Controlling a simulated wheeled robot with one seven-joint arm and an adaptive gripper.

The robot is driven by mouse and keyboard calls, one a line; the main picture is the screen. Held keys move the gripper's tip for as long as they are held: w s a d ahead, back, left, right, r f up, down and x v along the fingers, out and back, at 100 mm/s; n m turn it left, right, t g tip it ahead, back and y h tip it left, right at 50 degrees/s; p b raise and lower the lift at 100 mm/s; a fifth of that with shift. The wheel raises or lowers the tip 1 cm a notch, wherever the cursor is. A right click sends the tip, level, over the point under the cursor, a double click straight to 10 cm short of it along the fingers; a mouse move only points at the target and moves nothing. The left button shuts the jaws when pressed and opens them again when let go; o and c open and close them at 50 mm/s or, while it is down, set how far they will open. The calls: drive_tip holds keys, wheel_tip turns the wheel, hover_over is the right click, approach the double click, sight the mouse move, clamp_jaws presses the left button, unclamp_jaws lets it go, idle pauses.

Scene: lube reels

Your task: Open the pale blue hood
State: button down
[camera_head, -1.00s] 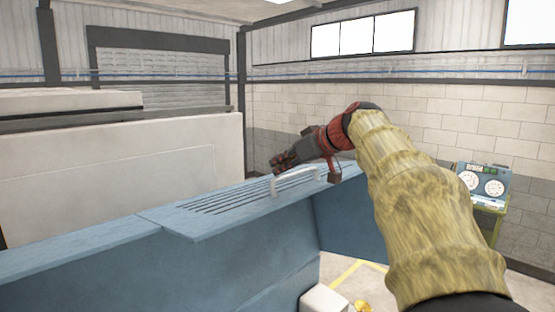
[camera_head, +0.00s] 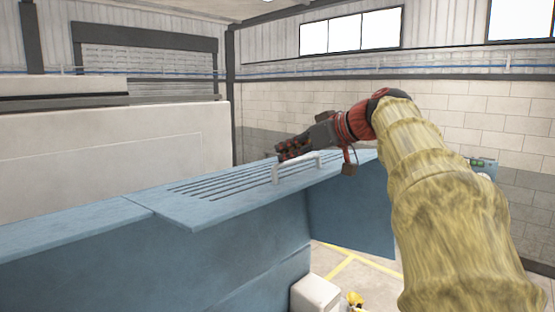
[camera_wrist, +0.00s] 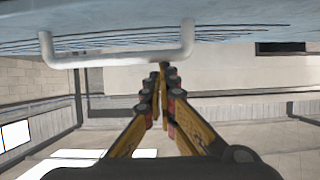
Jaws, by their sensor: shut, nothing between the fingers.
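A blue side panel (camera_head: 352,207) stands right of the hood. A white box (camera_head: 317,295) and a small yellow object (camera_head: 356,299) are on the floor below. A large pale body (camera_head: 110,150) stands behind. A gauge panel (camera_head: 484,168) is mostly hidden by my arm.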

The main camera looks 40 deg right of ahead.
sight(307, 182)
drive_tip(key=shift+t, duration=0.5)
drive_tip(key=s+f+b, duration=0.1)
drive_tip(key=s+b, duration=0.1)
drive_tip(key=s+f+b, duration=0.2)
drive_tip(key=b, duration=0.1)
drive_tip(key=s+d+f+b, duration=0.1)
drive_tip(key=s+b, duration=0.1)
drive_tip(key=shift+s+f, duration=0.1)
drive_tip(key=shift+f, duration=0.1)
drive_tip(key=shift+s+f+b, duration=0.15)
drive_tip(key=shift+s+b, duration=0.7)
drive_tip(key=shift+b, duration=0.25)
drive_tip(key=shift+w, duration=0.1)
drive_tip(key=w+r, duration=0.1)
drive_tip(key=w+r+p, duration=0.1)
drive_tip(key=r, duration=0.1)
drive_tip(key=shift+a+t+p, duration=0.2)
drive_tip(key=shift+t+p, duration=0.1)
drive_tip(key=shift+d+r, duration=0.15)
drive_tip(key=shift+r, duration=0.2)
drive_tip(key=v, duration=0.9)
drive_tip(key=shift+s, duration=0.4)
